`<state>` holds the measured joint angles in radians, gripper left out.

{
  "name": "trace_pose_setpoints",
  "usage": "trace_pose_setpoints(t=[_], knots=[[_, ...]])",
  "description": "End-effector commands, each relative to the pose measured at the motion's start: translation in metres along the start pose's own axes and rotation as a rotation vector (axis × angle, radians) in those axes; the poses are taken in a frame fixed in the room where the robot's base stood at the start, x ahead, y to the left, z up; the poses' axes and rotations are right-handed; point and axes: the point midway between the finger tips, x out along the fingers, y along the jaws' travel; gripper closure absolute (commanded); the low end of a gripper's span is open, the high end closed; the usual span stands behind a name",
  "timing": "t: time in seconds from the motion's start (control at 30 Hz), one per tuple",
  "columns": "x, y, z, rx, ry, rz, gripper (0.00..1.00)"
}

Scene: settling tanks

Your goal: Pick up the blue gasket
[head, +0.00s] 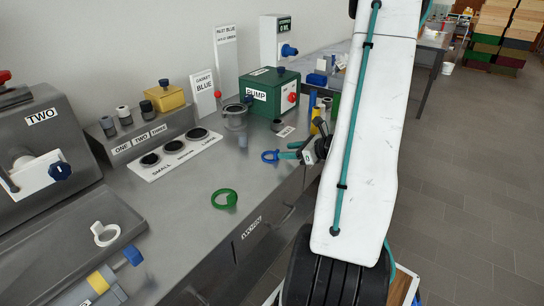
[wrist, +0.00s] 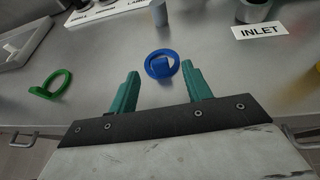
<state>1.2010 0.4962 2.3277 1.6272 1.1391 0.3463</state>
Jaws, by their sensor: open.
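The blue gasket (wrist: 162,64) is a ring with a raised tab, lying flat on the grey steel bench. In the wrist view it lies just beyond and between the two green fingertips. In the head view the blue gasket (head: 269,156) is near the bench's front edge, left of my gripper (head: 290,150). My gripper (wrist: 158,80) is open and empty, with its fingers pointing toward the gasket. I cannot tell from these views how high the fingertips are above the bench.
A green gasket (head: 224,199) lies left of the blue one, and a white one (head: 105,234) lies in a grey tray. Behind stand a green pump box (head: 268,92), a grey cup (head: 235,118) and a white panel with several black holes (head: 174,154). The bench around the blue gasket is clear.

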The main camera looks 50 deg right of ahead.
Motion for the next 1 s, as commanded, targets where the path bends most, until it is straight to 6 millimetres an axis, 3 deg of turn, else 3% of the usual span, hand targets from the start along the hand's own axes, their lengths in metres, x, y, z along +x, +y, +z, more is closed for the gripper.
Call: trace_pose_setpoints(t=[0.4, 0.67, 0.87, 1.0], knots=[[0.055, 0.001, -0.001, -0.003, 0.001, 0.005, 0.51], [0.058, 0.001, -0.001, -0.003, 0.001, 0.003, 0.51], [0.058, 0.001, -0.001, -0.003, 0.001, 0.003, 0.98], [0.058, 0.001, -0.001, -0.003, 0.001, 0.003, 0.99]])
